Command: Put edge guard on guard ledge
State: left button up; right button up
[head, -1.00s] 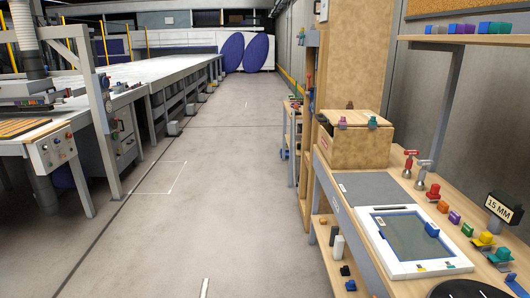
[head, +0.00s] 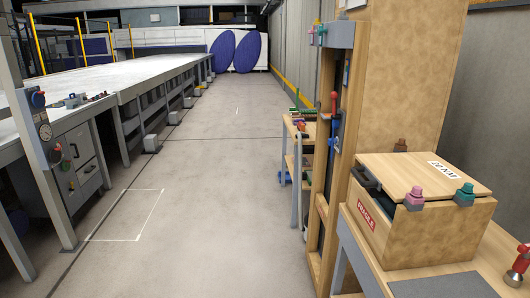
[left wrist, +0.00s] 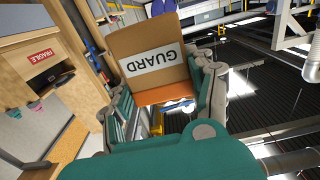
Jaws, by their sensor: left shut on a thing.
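The edge guard (left wrist: 150,60) is a brown board with a white "GUARD" label and an orange lower edge, seen in the left wrist view. My left gripper (left wrist: 164,92) has a grey jointed finger on each side of it and is shut on it. The label reads upside down in this view. The guard's far side is hidden. Neither gripper shows in the head view. I cannot make out with certainty which surface is the guard ledge.
A wooden box (head: 422,215) marked "FRAGILE" stands on the bench at right, with pink and teal clamps at its front edge. A tall wooden rack (head: 335,150) stands beyond it. A long white table (head: 110,80) runs along the left. The floor aisle between is clear.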

aim_at(329, 115)
jog(key=i+j+z, duration=0.15)
jog(key=i+z, duration=0.25)
jog(key=i, duration=0.2)
jog(key=i+j+z, duration=0.3)
jog(key=i+z, duration=0.15)
jog(key=i, duration=0.15)
jog(key=i+j+z, duration=0.4)
jog(key=i+j, duration=0.15)
